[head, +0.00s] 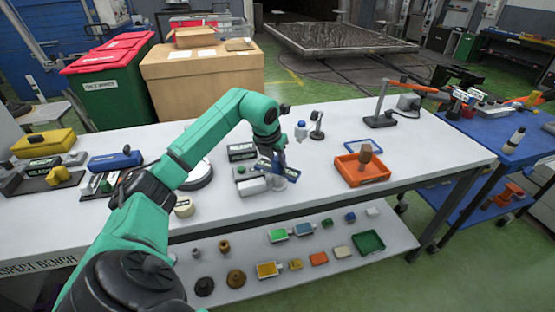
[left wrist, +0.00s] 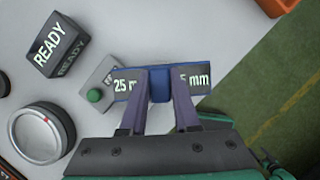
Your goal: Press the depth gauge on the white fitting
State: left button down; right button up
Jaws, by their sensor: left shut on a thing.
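My left gripper (head: 274,158) is shut on a blue gauge, the depth gauge (left wrist: 160,88), whose white-lettered face reads 25 mm on one side. In the head view the blue gauge (head: 286,169) is held low over the white bench, by a grey block with a green button (left wrist: 95,95). A pale, whitish round shape (head: 292,174) shows at the gauge in the head view; I cannot tell whether it is the white fitting or whether they touch. In the left wrist view the gripper and gauge hide what lies beneath. My right gripper is not in view.
A dark READY box (left wrist: 55,45) and a round dial (left wrist: 38,135) stand close by. An orange tray (head: 347,178), a blue frame (head: 364,146) and a small white bottle (head: 301,130) stand on the bench (head: 430,145). The lower shelf (head: 225,290) holds several small parts.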

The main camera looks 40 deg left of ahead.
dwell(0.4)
pick_arm(q)
notch_tip(320, 180, up, 7)
jog(key=p, duration=0.6)
